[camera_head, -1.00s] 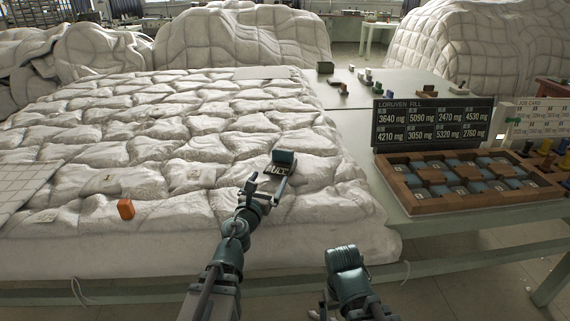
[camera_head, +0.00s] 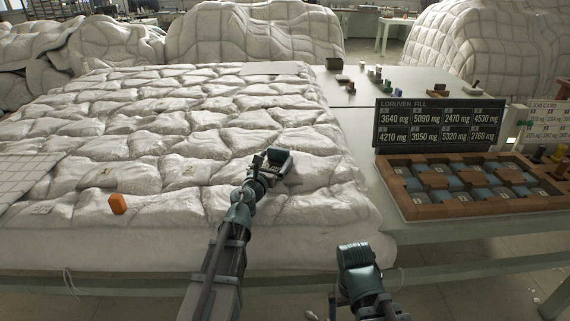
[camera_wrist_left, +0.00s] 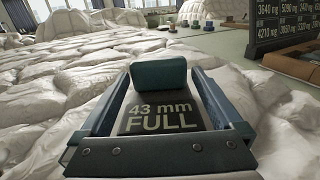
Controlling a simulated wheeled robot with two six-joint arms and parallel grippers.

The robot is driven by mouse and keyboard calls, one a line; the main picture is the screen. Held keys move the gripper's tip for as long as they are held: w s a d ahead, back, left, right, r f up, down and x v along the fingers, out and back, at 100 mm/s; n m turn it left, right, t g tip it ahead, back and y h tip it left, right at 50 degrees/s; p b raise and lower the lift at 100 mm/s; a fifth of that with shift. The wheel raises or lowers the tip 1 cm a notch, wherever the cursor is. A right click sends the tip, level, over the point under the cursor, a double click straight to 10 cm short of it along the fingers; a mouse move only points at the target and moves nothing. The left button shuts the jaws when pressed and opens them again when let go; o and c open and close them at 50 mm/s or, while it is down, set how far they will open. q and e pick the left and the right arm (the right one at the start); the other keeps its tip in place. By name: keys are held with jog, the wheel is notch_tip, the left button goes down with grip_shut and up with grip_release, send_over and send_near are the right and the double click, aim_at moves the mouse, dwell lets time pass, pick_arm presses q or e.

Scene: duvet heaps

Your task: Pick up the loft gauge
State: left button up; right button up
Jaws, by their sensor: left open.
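The loft gauge (camera_head: 279,154) lies on the quilted duvet (camera_head: 150,145), near its right side. In the left wrist view the gauge is a dark plate (camera_wrist_left: 160,116) lettered "43 mm FULL" with a teal block (camera_wrist_left: 158,73) standing at its far end. My left gripper (camera_head: 268,168) is open at the gauge. Its two fingers (camera_wrist_left: 160,100) lie along either side of the plate; I cannot tell whether they touch it. My right arm's teal wrist (camera_head: 357,257) is at the lower middle; its fingers do not show clearly.
An orange block (camera_head: 117,204) lies on the duvet at left. To the right, a table holds a brown compartment tray (camera_head: 430,211) and a dark "LORUVEN FILL" board (camera_head: 440,124). Small pieces stand farther back. Large duvet heaps (camera_head: 253,36) rise behind.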

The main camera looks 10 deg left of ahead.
pick_arm(q)
jog(key=shift+w, duration=0.55)
jog(key=shift+s+a, duration=0.1)
jog(key=shift+c, duration=0.6)
grip_shut()
pick_arm(e)
jog(key=shift+w+d, duration=0.15)
jog(key=shift+d, duration=0.05)
